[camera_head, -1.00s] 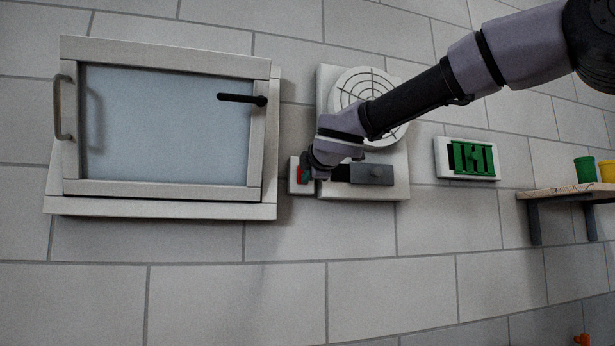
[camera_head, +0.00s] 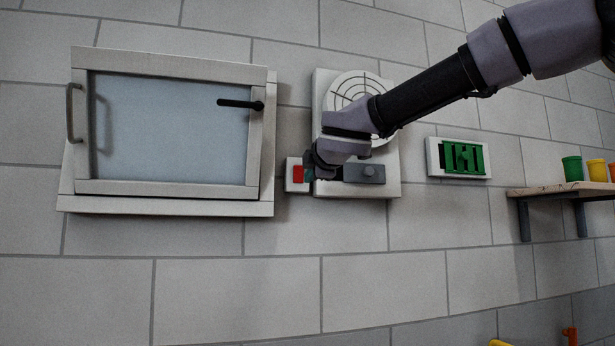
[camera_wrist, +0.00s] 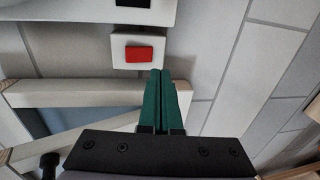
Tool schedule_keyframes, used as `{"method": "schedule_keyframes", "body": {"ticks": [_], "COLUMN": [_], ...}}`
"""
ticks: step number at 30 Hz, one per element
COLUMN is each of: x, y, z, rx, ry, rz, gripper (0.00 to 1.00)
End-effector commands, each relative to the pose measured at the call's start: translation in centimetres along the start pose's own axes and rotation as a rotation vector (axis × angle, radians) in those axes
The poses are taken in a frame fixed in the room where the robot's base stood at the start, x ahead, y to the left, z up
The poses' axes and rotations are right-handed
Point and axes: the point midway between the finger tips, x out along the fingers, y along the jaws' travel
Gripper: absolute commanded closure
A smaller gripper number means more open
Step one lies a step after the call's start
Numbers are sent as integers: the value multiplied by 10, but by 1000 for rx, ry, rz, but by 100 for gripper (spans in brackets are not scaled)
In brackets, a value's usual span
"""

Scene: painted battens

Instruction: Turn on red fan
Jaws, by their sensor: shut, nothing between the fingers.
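The fan is a white wall unit with a round dark-ribbed grille (camera_head: 347,92). Below the grille is a dark slot with a grey sliding block (camera_head: 364,173) at its right. A small white box with a red rocker switch (camera_head: 298,174) is on the wall at the unit's lower left. The red switch also shows in the wrist view (camera_wrist: 139,53), above and left of the fingertips. My gripper (camera_head: 308,176) is just right of the switch, partly covering the box and slot. In the wrist view its teal fingers (camera_wrist: 167,73) are shut together and empty; contact with the box is unclear.
A framed glass panel (camera_head: 165,130) with a handle and black lever is left of the fan. A green slatted vent (camera_head: 463,158) is to the right. A wall shelf (camera_head: 560,190) holds coloured cups at the far right. The wall below is mostly clear.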

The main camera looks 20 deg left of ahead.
Motion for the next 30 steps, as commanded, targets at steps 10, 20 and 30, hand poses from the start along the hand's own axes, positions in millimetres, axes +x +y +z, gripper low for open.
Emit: {"method": "schedule_keyframes", "body": {"ticks": [10,20,30], "x": [-49,-60,-59], "y": [-16,-20,-20], "z": [0,0,0], "rx": [0,0,0], "ry": [1,0,0], "rz": [0,0,-1], "gripper": [100,100,100]}}
